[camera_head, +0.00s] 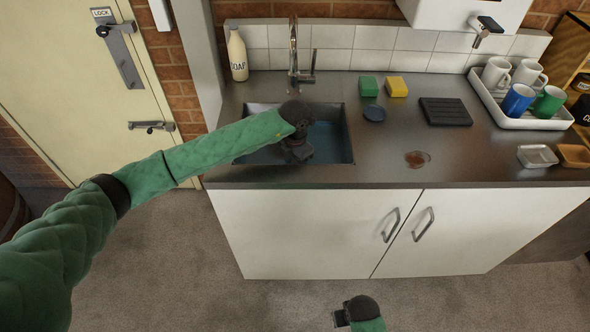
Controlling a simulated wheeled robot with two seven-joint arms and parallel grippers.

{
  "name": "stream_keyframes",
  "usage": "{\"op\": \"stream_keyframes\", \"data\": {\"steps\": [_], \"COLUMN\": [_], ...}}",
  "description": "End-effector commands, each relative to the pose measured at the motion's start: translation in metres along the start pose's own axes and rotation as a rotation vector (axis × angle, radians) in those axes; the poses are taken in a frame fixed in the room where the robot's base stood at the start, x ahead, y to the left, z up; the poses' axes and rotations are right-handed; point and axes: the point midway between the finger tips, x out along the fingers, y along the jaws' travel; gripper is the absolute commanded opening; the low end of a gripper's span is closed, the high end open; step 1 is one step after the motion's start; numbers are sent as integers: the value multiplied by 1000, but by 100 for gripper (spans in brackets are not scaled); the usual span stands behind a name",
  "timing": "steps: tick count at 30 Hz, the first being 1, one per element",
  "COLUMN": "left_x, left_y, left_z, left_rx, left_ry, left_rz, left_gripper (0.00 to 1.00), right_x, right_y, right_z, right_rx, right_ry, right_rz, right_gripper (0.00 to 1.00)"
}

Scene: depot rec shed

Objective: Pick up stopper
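A small dark blue round disc (374,113), which may be the stopper, lies on the steel counter just right of the sink. The sink (340,157) is a rectangular basin with a bluish inside, possibly water. My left gripper (299,156) points down over the sink, left of the disc and apart from it. Its fingers are dark and small, so I cannot tell if they are open or hold anything. My arm and gripper hide part of the basin, including any drain there. My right gripper (341,319) is low at the bottom edge, in front of the cabinet and away from the counter; its finger state is unclear.
A tap (293,60) rises behind the sink, near my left wrist. A soap bottle (237,55), green sponge (368,86), yellow sponge (397,87), black ridged mat (445,112) and mug tray (508,121) stand on the counter. A reddish-brown spill (417,159) lies near the front.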

Motion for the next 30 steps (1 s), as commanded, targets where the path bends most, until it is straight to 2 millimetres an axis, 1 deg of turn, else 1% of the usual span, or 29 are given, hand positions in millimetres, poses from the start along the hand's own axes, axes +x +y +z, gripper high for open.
{"op": "stream_keyframes", "data": {"steps": [8, 9, 11, 15, 16, 24, 28, 29, 30], "left_x": [2, 2, 2, 2, 2, 1, -2, -4, -6], "left_y": [0, 0, 0, 0, 0, 0, 0, 0, 0], "left_z": [0, 0, 0, 0, 0, 0, 0, 0, 1], "left_rx": [0, 0, 0, 0, 0, 0, 0, 0, 0], "left_ry": [0, 0, 0, 0, -1, -1, -2, -2, -3], "left_rz": [0, 0, 0, 0, 0, 0, 1, 1, 1], "left_gripper": [48, 44, 32, 5, 0, 0, 0, 0, 0], "right_x": [3, 3, 2, 2, 2, 3, 3, 2, -5], "right_y": [0, 0, 0, 0, 0, 0, 0, 0, 0], "right_z": [1, 1, 1, 1, 1, 2, 2, 2, -2], "right_rx": [0, 0, 0, 0, 0, 0, 0, -1, -1], "right_ry": [0, 0, 0, -1, -1, -2, -6, -7, -3], "right_rz": [0, 0, 0, 0, 0, -1, 0, 0, -1], "right_gripper": [36, 36, 36, 36, 36, 36, 36, 36, 36]}}
